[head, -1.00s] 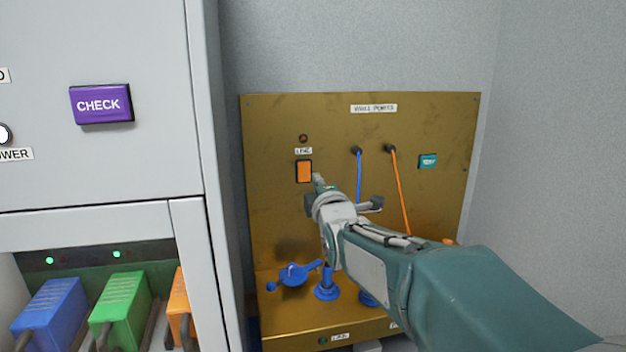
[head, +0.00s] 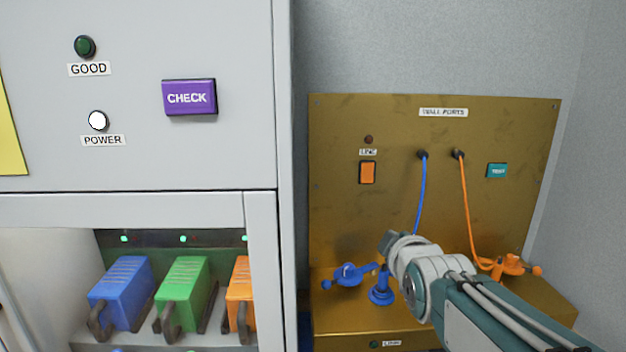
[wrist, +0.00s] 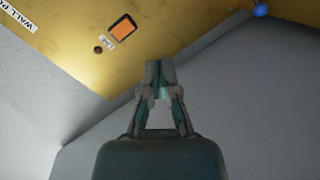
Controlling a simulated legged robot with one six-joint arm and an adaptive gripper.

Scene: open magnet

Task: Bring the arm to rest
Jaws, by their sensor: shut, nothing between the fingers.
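My arm reaches in from the lower right in the head view, in front of the brass wall-ports panel (head: 400,220). My gripper (head: 388,240) is at its end, pointing up and left, below the orange LINE switch (head: 367,172). In the wrist view my gripper (wrist: 160,65) shows its two fingers together with nothing between them. The orange switch (wrist: 123,28) and part of the brass panel (wrist: 75,45) lie beyond the fingertips there. The gripper appears apart from the panel.
A grey cabinet (head: 230,145) stands at the left with a purple CHECK button (head: 189,97) and blue, green and orange modules in its bay. Blue (head: 420,195) and orange (head: 465,205) cables hang on the panel. Blue valves (head: 380,290) stand on the brass ledge near my arm.

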